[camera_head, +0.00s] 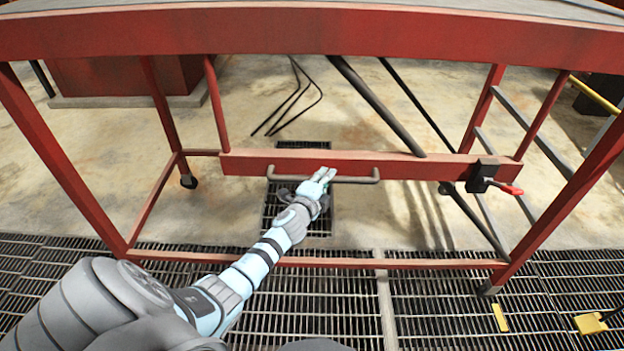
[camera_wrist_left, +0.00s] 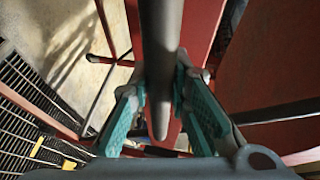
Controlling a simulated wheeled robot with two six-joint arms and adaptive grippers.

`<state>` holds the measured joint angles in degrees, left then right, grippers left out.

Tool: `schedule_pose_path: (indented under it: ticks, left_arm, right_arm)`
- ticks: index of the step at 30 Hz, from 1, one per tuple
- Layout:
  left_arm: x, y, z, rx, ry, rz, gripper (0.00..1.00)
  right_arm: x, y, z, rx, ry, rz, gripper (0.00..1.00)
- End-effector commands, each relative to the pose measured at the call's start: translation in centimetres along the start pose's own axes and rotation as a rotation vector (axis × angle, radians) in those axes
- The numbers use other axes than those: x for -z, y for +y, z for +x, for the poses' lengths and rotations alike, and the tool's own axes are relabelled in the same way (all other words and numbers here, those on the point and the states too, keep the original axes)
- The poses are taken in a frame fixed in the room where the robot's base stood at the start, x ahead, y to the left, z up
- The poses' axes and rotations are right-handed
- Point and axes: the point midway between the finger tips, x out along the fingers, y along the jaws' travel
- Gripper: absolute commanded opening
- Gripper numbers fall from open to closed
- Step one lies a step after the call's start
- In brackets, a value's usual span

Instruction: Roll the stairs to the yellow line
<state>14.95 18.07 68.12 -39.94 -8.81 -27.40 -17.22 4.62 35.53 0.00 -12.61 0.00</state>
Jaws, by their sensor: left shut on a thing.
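The red stairs (camera_head: 340,28) stand across the head view as a tall metal frame with legs, lower bars and casters. A grey bar handle (camera_head: 357,179) is fixed to the front of a red crossbeam (camera_head: 440,167). My left gripper (camera_head: 322,178) is shut on the handle near its middle. In the left wrist view the handle (camera_wrist_left: 160,70) runs between the teal fingers of the left gripper (camera_wrist_left: 163,100). A black latch with a red lever (camera_head: 505,187) sits at the crossbeam's right end. The right gripper is out of view. No yellow line is clearly identifiable.
Dark floor grating (camera_head: 300,300) covers the near floor, with bare concrete (camera_head: 400,215) beyond it. A small yellow strip (camera_head: 500,317) and a yellow block (camera_head: 590,323) lie at the lower right. A red structure on a grey plinth (camera_head: 125,101) stands behind at left.

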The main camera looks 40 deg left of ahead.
Motion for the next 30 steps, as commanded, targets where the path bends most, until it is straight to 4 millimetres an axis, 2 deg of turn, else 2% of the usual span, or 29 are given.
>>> schedule_pose_path:
  ticks: [1,2,9,10,13,14,24,26,30]
  left_arm:
    - [1.0,-0.2,0.2,0.007,0.014,-0.01,0.0]
    - [1.2,-0.2,0.2,0.007,0.014,-0.01,0.0]
    - [0.4,-0.1,0.0,0.005,0.001,-0.007,0.0]
    - [0.2,-0.1,0.0,0.005,-0.002,-0.006,0.2]
    - [-0.2,-0.1,-0.1,0.004,-0.008,-0.005,0.36]
    - [-0.2,-0.1,-0.1,0.004,-0.008,-0.006,0.38]
    - [0.2,-0.1,-0.4,0.004,-0.002,-0.007,0.38]
    - [0.2,-0.1,-1.1,0.005,-0.001,-0.006,0.38]
    - [0.0,0.1,-4.5,0.003,0.0,-0.005,0.38]
  right_arm:
    - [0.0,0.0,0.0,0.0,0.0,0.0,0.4]
    - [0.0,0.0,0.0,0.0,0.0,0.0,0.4]
    - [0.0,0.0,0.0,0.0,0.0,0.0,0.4]
    - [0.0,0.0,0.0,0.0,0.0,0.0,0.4]
    - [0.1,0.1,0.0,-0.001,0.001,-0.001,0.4]
    - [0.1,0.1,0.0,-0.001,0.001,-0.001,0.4]
    - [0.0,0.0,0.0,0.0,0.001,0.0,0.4]
    - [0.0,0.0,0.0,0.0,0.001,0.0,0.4]
    - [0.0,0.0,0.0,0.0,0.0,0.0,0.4]
